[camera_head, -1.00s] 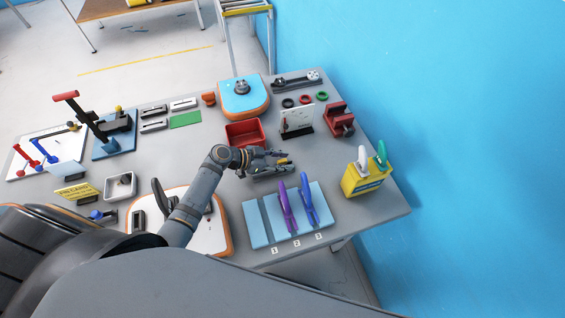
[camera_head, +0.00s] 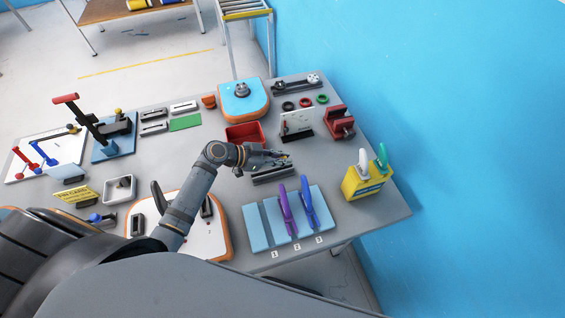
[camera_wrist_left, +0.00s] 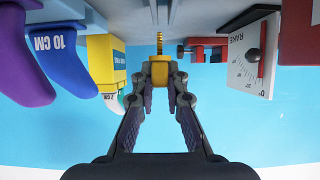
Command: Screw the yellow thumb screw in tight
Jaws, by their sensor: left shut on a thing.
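The yellow thumb screw (camera_wrist_left: 159,74) is held between the fingertips of my left gripper (camera_wrist_left: 160,83) in the left wrist view. Its brass-coloured threaded shank (camera_wrist_left: 160,43) points away from the gripper and looks free along its visible length. In the head view my left gripper (camera_head: 281,155) is above the table, just beyond a dark grey slotted block (camera_head: 272,174). Only a small yellow spot of the screw shows there. I cannot tell which hole, if any, the screw faces. My right gripper is not in view.
A red tray (camera_head: 244,134) is behind the gripper. A white RAKE sign (camera_head: 297,123) and a red clamp-like fixture (camera_head: 340,122) stand to its right. The blue board (camera_head: 257,231) with purple and blue tools is in front. A yellow box (camera_head: 363,183) stands near the right edge.

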